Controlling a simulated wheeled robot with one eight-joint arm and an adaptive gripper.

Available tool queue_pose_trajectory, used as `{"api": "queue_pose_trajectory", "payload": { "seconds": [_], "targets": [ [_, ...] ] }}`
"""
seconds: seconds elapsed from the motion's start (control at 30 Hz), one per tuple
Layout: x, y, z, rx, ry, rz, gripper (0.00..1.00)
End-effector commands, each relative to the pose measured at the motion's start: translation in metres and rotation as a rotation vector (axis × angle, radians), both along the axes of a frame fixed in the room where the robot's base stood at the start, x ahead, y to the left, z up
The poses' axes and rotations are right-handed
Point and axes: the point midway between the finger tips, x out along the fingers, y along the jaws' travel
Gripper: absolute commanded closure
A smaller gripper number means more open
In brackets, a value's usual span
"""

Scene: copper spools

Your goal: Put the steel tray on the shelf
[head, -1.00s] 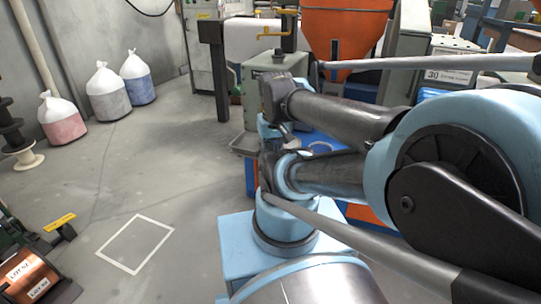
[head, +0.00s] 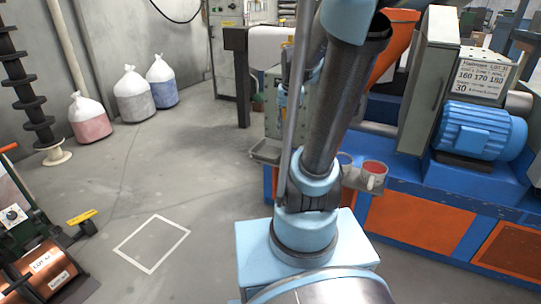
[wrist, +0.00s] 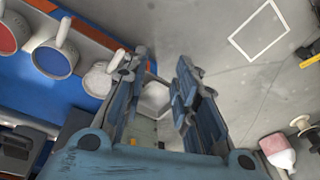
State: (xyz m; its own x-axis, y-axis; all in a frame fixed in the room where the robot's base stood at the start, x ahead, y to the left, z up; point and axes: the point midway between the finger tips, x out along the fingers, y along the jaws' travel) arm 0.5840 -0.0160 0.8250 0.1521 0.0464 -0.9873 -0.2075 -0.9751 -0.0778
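In the wrist view my gripper (wrist: 163,65) is open, its two blue-grey fingers apart with nothing held between them. A pale grey, flat-looking piece (wrist: 155,98) shows beyond and between the fingers; I cannot tell whether it is the steel tray. My gripper is out of the head view, where my arm rises past the top edge.
A blue motor (head: 480,131) sits on the blue and orange machine (head: 420,222). Sacks (head: 132,97) stand by the wall. The floor around the white square (head: 152,244) is clear.

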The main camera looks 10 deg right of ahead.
Motion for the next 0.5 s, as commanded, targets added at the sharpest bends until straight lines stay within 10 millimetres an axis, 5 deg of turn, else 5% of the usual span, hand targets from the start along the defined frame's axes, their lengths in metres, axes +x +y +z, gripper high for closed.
{"api": "queue_pose_trajectory", "payload": {
  "seconds": [0.5],
  "targets": [
    [0.118, -0.024, -0.015, 0.057, 0.032, -0.146, 0.73]
  ]
}}
